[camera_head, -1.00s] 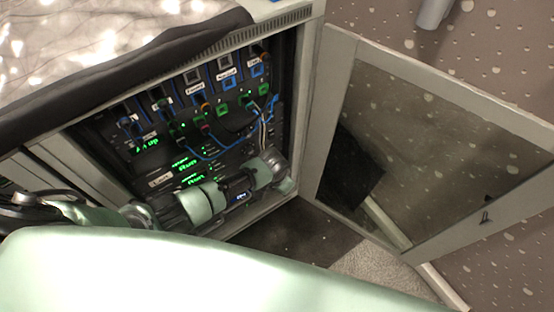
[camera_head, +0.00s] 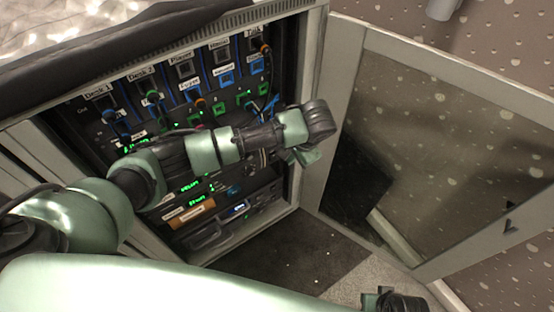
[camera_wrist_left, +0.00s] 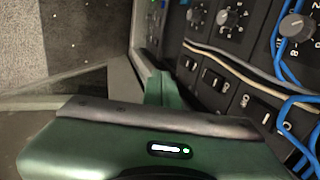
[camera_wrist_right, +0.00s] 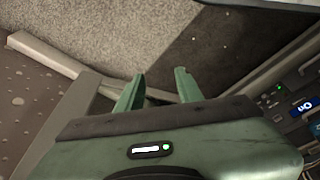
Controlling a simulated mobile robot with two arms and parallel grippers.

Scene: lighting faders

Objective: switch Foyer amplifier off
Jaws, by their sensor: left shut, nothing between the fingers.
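The equipment rack (camera_head: 75,115) stands open, with labelled patch sockets on top and units with green displays (camera_head: 188,187) below. My left arm crosses in front of it and hides part of the units. My left gripper (camera_head: 305,156) is shut and empty at the rack's right side. In the left wrist view its fingertips (camera_wrist_left: 158,84) point at a black panel with knobs (camera_wrist_left: 222,17) and I/O rocker switches, including one rocker (camera_wrist_left: 213,78) close right of the fingers. I cannot read which amplifier is the Foyer one. My right gripper (camera_wrist_right: 158,82) is open and empty, outside the rack.
Blue and white cables (camera_wrist_left: 235,62) run across the panel between knobs and rockers. The glazed rack door (camera_head: 435,150) stands open to the right. An orange-fronted unit (camera_head: 189,213) sits low in the rack. Floor in front of the opening is clear.

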